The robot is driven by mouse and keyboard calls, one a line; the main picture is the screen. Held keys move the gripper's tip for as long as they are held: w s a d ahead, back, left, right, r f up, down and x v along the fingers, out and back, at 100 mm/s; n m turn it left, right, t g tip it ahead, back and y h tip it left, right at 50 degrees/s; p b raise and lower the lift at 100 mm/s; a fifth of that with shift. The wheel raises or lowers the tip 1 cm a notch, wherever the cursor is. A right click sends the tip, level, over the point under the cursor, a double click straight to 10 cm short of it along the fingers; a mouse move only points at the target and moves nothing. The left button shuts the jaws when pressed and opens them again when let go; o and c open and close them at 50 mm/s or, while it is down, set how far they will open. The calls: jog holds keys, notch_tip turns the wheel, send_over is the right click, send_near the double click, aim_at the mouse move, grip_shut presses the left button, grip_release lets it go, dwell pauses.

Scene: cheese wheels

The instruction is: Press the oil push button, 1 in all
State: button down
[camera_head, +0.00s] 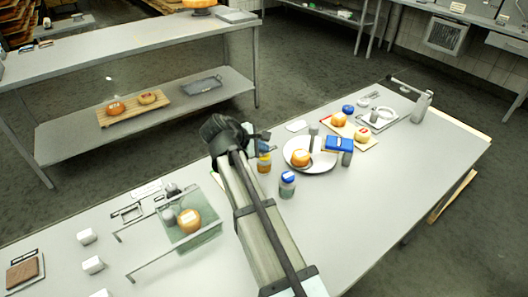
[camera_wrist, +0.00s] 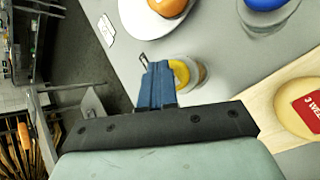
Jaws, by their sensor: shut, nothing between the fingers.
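No label reading "oil" is legible, so I cannot tell for sure which item is the oil push button. A small jar with a yellow top (camera_head: 264,164) stands on the table, and it also shows in the wrist view (camera_wrist: 181,70) right by my fingertips. My gripper (camera_head: 264,143) is shut and empty, its blue fingers pressed together; it also shows in the wrist view (camera_wrist: 156,80). The fingers are over or just beside the yellow-topped jar and partly cover it; contact cannot be told. A jar with a blue top (camera_head: 287,184) stands close by at the right.
A white plate (camera_head: 321,163) with an orange cheese (camera_head: 300,158) lies right of my arm. A blue box (camera_head: 338,144), a wooden board with cheeses and a metal bottle (camera_head: 422,107) are farther right.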

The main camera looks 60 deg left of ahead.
aim_at(262, 155)
jog(key=shift+r, duration=1.05)
jog(key=shift+r, duration=2.5)
